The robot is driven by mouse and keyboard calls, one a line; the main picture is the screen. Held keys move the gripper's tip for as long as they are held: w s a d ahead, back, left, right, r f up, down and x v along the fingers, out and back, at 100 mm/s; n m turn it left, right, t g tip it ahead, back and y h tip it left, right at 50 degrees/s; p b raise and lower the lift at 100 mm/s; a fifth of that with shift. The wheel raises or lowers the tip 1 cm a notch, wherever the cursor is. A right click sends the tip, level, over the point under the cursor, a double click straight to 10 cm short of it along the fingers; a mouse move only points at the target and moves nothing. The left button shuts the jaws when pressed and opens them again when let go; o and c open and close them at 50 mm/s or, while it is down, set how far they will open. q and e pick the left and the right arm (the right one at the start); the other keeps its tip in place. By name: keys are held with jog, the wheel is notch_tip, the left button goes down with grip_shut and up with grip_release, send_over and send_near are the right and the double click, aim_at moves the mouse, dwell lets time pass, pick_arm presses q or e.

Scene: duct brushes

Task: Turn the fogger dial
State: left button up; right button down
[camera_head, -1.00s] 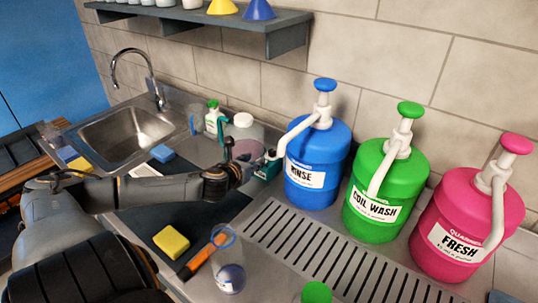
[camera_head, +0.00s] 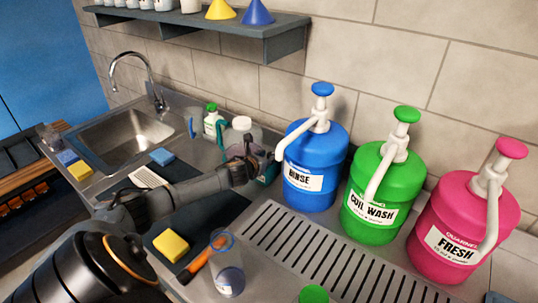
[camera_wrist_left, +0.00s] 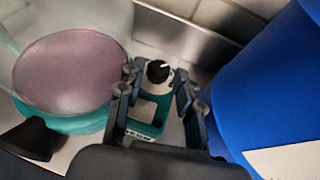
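The fogger (camera_wrist_left: 147,112) is a teal unit with a pale, mauve-topped round tank (camera_wrist_left: 68,75) beside it in the left wrist view. Its black dial (camera_wrist_left: 159,71) with a white mark sits on a light part, facing the camera. My left gripper (camera_wrist_left: 157,78) is open, its two fingers apart on either side of the dial, and I cannot tell whether they touch it. In the head view my left gripper (camera_head: 255,152) is at the fogger, left of the blue jug, and hides much of it. My right gripper is in neither view.
The blue RINSE jug (camera_head: 316,160) stands close on the right of the gripper. The green (camera_head: 380,205) and pink (camera_head: 455,235) jugs follow. A drain grate (camera_head: 320,255), yellow sponge (camera_head: 171,244) and clear beaker (camera_head: 228,270) are in front. The sink (camera_head: 122,135) is left.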

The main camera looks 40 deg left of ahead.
pick_arm(q)
jog(key=shift+x, duration=1)
jog(key=shift+c, duration=0.2)
grip_shut()
jog(key=shift+d, duration=0.2)
jog(key=n+g+y, duration=0.1)
jog(key=n+y, duration=0.2)
jog(key=shift+w+d+g+p, duration=0.1)
jog(key=shift+d+g+p, duration=0.05)
jog(key=shift+g+p, duration=0.2)
jog(key=shift+n+g+y, duration=0.55)
jog(key=shift+n+y, duration=0.35)
jog(key=shift+o, duration=0.2)
grip_release()
